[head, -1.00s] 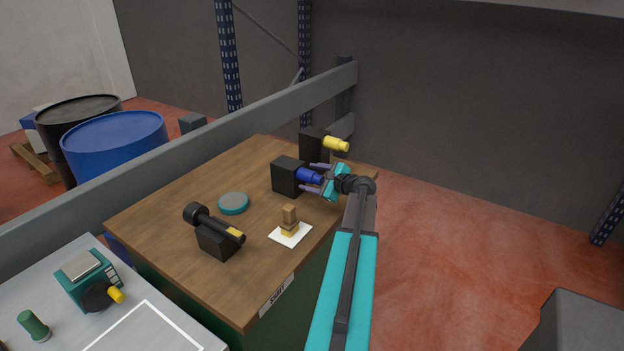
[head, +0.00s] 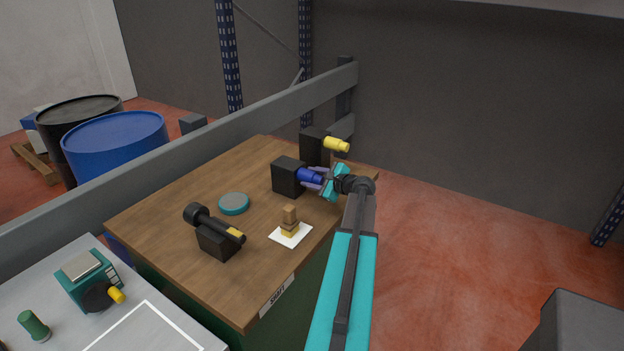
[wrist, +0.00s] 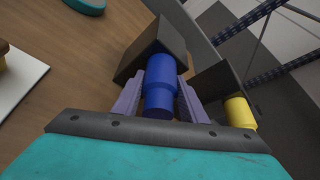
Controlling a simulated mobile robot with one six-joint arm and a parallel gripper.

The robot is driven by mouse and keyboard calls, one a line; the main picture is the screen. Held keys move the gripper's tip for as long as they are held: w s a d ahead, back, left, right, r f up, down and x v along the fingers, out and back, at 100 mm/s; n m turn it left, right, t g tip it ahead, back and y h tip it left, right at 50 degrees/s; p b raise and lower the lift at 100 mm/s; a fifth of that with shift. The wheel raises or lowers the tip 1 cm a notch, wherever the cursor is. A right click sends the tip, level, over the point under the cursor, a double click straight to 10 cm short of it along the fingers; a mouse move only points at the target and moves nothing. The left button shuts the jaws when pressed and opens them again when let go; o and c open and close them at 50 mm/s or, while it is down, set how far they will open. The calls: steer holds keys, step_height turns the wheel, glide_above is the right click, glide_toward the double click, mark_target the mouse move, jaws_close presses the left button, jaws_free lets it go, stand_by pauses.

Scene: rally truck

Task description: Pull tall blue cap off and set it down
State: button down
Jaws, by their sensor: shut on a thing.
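The tall blue cap (head: 307,177) sticks out sideways from the side of a black block (head: 286,180) on the wooden tabletop. In the wrist view the blue cap (wrist: 160,88) lies between the two purple fingers, its far end against the black block (wrist: 150,45). My gripper (head: 320,179) is shut on the cap, one finger on each side. I cannot tell whether the cap is still seated on something inside the block.
A second black block (head: 314,146) with a yellow cap (head: 337,144) stands just behind. A grey rail (head: 210,143) runs along the back.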

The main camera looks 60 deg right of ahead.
steer(key=s, duration=0.6)
stand_by(2.7)
steer(key=shift+s+b, duration=0.3)
steer(key=shift+s, duration=0.6)
stand_by(0.4)
steer(key=shift+s, duration=1.9)
